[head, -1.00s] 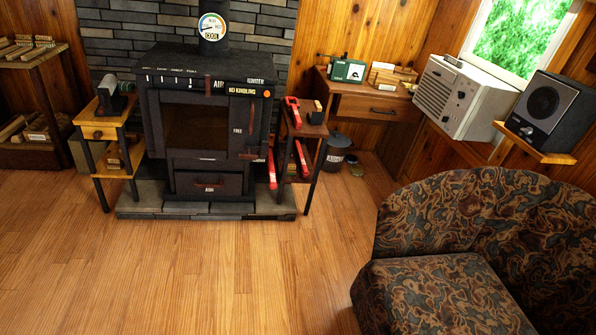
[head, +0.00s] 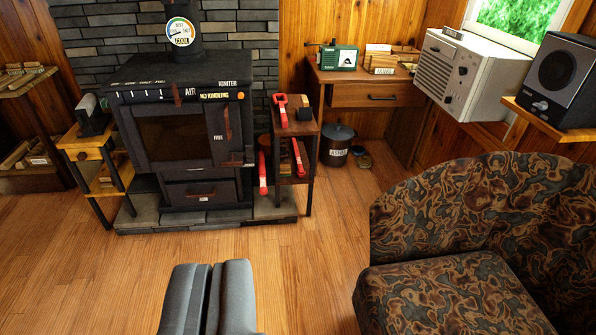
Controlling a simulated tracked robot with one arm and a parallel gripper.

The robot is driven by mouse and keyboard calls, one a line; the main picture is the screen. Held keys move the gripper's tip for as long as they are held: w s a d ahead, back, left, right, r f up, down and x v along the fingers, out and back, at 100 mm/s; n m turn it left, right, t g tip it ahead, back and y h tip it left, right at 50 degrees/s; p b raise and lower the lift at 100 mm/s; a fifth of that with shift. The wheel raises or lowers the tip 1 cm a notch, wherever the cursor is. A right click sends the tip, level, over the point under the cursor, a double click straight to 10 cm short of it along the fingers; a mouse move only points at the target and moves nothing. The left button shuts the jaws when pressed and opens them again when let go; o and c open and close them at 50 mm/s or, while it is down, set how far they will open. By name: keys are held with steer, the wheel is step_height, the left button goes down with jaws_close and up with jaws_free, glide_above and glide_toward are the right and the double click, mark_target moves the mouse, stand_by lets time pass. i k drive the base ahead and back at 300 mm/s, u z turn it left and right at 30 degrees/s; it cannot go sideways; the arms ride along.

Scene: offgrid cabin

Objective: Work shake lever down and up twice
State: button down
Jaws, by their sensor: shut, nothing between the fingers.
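The black wood stove (head: 178,134) stands on a stone hearth against a brick wall. Its front has a dark glass door, a lower drawer with a handle (head: 200,193), and labels such as AIR, IGNITER and NO KINDLING. I cannot make out which part is the shake lever. Red-handled tools (head: 281,110) are on and beside the small stand at the stove's right. My gripper (head: 209,268) is at the bottom centre, shut and empty, over the floor in front of the stove and apart from it.
A patterned armchair (head: 445,270) fills the lower right. A small wooden stand (head: 78,142) is left of the stove. A lidded pot (head: 337,145) sits right of it, near a desk (head: 365,95). The wood floor (head: 60,265) at front left is clear.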

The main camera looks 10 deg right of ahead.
mark_target(263, 190)
steer(key=z, duration=0.05)
steer(key=i, duration=2.1)
steer(key=z, duration=0.5)
